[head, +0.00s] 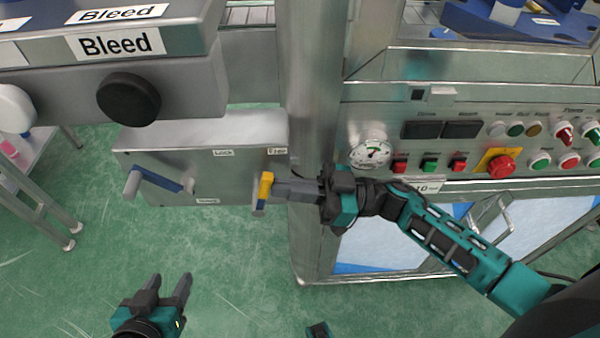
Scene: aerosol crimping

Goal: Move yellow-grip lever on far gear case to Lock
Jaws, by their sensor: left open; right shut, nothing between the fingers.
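The grey metal gear case (215,165) is mounted left of the steel post. It carries small labels; one near its top appears to read Lock (223,152). The yellow-grip lever (266,186) is at the case's right end, its yellow grip uppermost and a blue part below. A second lever with a blue arm and grey grip (132,184) is at the case's left. My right gripper (276,190) is shut and empty, its fingertips at the yellow grip; contact cannot be told. My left gripper (170,287) is open and empty, low above the green floor, apart from the case.
A panel with a black knob (128,99) and Bleed labels overhangs the case at upper left. The steel post (312,140) stands right of the case. A control panel with a gauge (370,154) and red button (501,167) is farther right. Floor below is clear.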

